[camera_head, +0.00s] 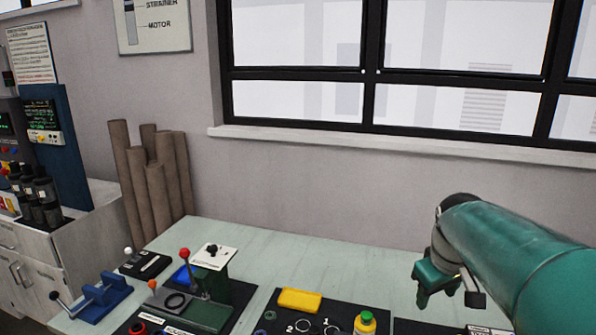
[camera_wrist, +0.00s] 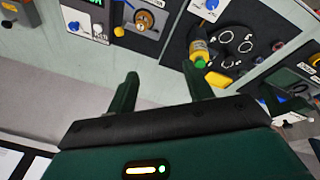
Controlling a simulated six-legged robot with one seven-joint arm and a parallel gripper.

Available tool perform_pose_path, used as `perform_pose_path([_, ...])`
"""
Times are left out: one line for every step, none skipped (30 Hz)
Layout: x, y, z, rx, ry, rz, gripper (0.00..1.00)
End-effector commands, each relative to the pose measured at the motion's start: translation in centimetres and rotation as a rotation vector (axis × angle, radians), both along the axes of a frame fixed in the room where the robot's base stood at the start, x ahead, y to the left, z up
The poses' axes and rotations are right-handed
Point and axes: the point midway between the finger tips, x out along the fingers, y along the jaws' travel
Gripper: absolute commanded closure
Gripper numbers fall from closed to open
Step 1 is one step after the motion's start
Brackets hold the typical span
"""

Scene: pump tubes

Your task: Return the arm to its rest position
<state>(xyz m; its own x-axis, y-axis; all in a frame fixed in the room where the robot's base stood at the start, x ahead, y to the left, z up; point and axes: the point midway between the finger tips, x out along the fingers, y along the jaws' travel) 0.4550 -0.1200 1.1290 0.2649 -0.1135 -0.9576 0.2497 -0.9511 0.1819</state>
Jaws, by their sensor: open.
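My gripper (camera_head: 447,292) hangs from my green arm at the right of the head view, above the right part of the workbench. In the wrist view my gripper (camera_wrist: 160,72) shows two dark green fingers standing apart with nothing between them. A yellow-and-green bottle (camera_wrist: 200,52) appears beyond the right finger in the wrist view. The same kind of bottle (camera_head: 365,322) stands at the bottom edge of the head view, left of my gripper and apart from it.
The pale green workbench (camera_head: 290,250) runs below the window. A yellow block (camera_head: 300,300), a red-knobbed lever fixture (camera_head: 205,300) and a blue vise-like tool (camera_head: 98,298) sit on it. Brown tubes (camera_head: 155,175) stand against the wall. The bench strip by the wall is clear.

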Motion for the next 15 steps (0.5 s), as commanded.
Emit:
perform_pose_path([-1.4, 1.7, 0.5, -0.003, -0.021, -0.012, 0.49])
perform_pose_path([-2.2, 2.5, 0.7, -0.002, -0.031, -0.024, 0.49])
perform_pose_path([-3.2, 3.5, 0.8, 0.002, -0.047, -0.04, 0.49])
perform_pose_path([-4.1, 4.2, 0.9, 0.006, -0.059, -0.053, 0.49])
perform_pose_path([-4.9, 4.9, 0.9, 0.011, -0.072, -0.065, 0.49])
perform_pose_path([-6.0, 5.7, 0.9, 0.02, -0.088, -0.081, 0.49])
perform_pose_path([-6.8, 6.4, 0.9, 0.027, -0.1, -0.092, 0.49])
perform_pose_path([-7.6, 7.0, 0.9, 0.036, -0.112, -0.103, 0.49])
perform_pose_path([-8.7, 7.7, 0.7, 0.049, -0.129, -0.119, 0.49])
perform_pose_path([-9.6, 8.2, 0.6, 0.06, -0.142, -0.13, 0.49])
perform_pose_path([-10.4, 8.7, 0.5, 0.072, -0.154, -0.141, 0.49])
perform_pose_path([-11.5, 9.4, 0.3, 0.09, -0.171, -0.154, 0.49])
perform_pose_path([-12.3, 9.8, 0.0, 0.104, -0.182, -0.166, 0.49])
perform_pose_path([-13.0, 10.2, -0.2, 0.119, -0.191, -0.175, 0.49])
perform_pose_path([-13.9, 10.7, -0.6, 0.139, -0.203, -0.187, 0.49])
